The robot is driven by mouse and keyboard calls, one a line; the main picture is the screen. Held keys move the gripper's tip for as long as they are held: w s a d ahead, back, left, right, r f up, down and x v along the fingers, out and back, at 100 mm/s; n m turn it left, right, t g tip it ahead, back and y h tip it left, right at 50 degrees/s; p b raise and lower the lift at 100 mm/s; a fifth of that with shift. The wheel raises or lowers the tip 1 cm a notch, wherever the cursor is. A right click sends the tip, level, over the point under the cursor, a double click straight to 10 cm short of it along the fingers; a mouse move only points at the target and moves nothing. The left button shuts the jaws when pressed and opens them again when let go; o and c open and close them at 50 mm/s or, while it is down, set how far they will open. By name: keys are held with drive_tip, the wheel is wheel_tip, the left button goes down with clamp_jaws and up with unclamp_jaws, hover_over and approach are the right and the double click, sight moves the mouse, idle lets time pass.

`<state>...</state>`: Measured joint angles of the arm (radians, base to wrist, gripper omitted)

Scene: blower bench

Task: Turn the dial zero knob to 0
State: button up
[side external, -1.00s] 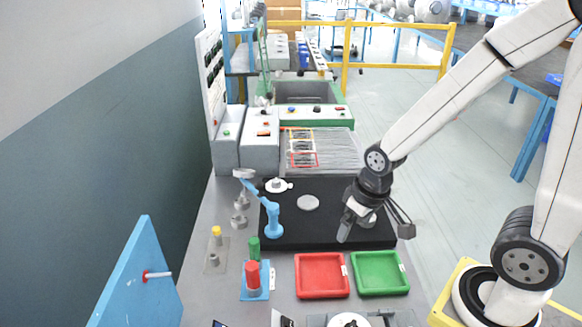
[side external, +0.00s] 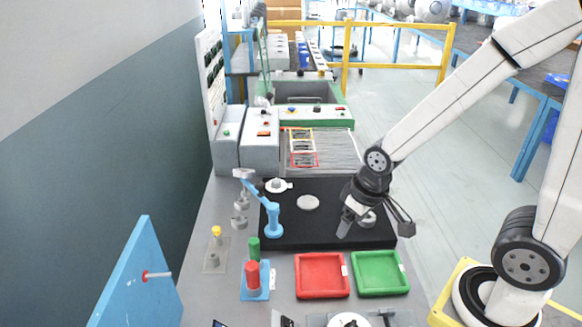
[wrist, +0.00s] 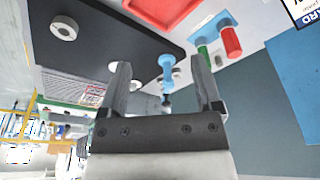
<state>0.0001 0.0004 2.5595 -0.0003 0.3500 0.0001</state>
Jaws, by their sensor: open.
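My gripper (side external: 345,227) is open and empty, low above the right part of the black mat (side external: 330,243). In the wrist view its two fingers (wrist: 160,65) stand apart with nothing between them. A light blue stand (side external: 273,218) with a jointed arm stands on the mat's left part, left of my gripper. A small pale head (side external: 243,173) is at the arm's end; I cannot tell whether it is the dial. The stand also shows beyond the fingers in the wrist view (wrist: 167,62). The zero knob and any reading are too small to make out.
Grey discs (side external: 308,202) lie on the mat, one partly behind my gripper. A red tray (side external: 322,292) and a green tray (side external: 380,288) lie in front. Red (side external: 252,275) and green (side external: 253,248) cylinders stand left of them. A blue panel (side external: 140,275) rises at the left.

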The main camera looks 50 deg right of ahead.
drive_tip(key=w+d+m, duration=0.1)
drive_tip(key=w+d, duration=0.1)
drive_tip(key=w, duration=0.9)
drive_tip(key=m+t+h, duration=0.2)
drive_tip(key=m, duration=0.2)
approach(277, 181)
drive_tip(key=w+f, duration=0.1)
drive_tip(key=shift+w+d+g, duration=0.1)
drive_tip(key=shift+d+g, duration=0.15)
drive_tip(key=shift+g, duration=0.05)
drive_tip(key=shift+f, duration=0.2)
drive_tip(key=shift+x, duration=3.7)
drive_tip(key=shift+a, duration=0.1)
